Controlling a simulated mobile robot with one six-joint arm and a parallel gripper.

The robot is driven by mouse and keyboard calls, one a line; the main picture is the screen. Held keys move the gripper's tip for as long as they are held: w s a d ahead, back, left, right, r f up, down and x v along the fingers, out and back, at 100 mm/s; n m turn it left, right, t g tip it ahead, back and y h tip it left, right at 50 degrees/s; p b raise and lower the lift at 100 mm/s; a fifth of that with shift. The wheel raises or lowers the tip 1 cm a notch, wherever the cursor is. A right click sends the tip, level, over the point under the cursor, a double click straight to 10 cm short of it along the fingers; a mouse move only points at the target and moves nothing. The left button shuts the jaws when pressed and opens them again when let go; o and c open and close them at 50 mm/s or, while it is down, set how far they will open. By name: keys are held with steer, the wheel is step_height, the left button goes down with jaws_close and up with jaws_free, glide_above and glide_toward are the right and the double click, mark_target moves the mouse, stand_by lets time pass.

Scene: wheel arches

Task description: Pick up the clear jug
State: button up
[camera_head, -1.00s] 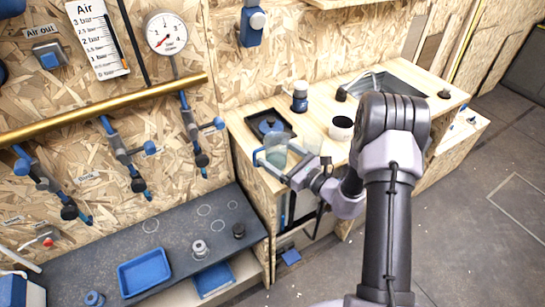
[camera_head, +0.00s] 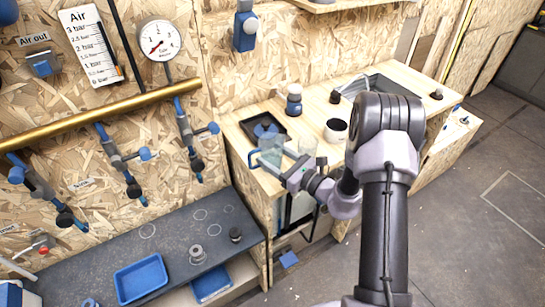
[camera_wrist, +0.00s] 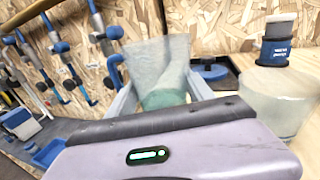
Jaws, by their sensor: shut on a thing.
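The clear jug (camera_wrist: 160,75) is a see-through vessel with a greenish lower part. In the wrist view it stands between the two fingers of my gripper (camera_wrist: 163,98), which is shut on it. In the head view the jug (camera_head: 270,153) is at the front left corner of the wooden counter, with my gripper (camera_head: 272,162) reaching it from the right. The fingers hide part of its lower side, and I cannot tell whether its base touches the counter.
A second clear vessel (camera_head: 308,147) stands just right of the jug. A black tray with a blue lid (camera_head: 264,130) lies behind. Blue-handled valves (camera_head: 118,160) line the wall at left.

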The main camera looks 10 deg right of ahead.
mark_target(281, 153)
step_height(281, 153, up, 2)
steer(key=shift+p, duration=0.35)
steer(key=shift+r, duration=0.5)
steer(key=s+a+r+p+v, duration=0.1)
steer(key=p+v, duration=0.1)
steer(key=v, duration=1.4)
steer(key=shift+p, duration=0.3)
steer(key=shift+w+a+r, duration=0.1)
steer(key=shift+a, duration=0.05)
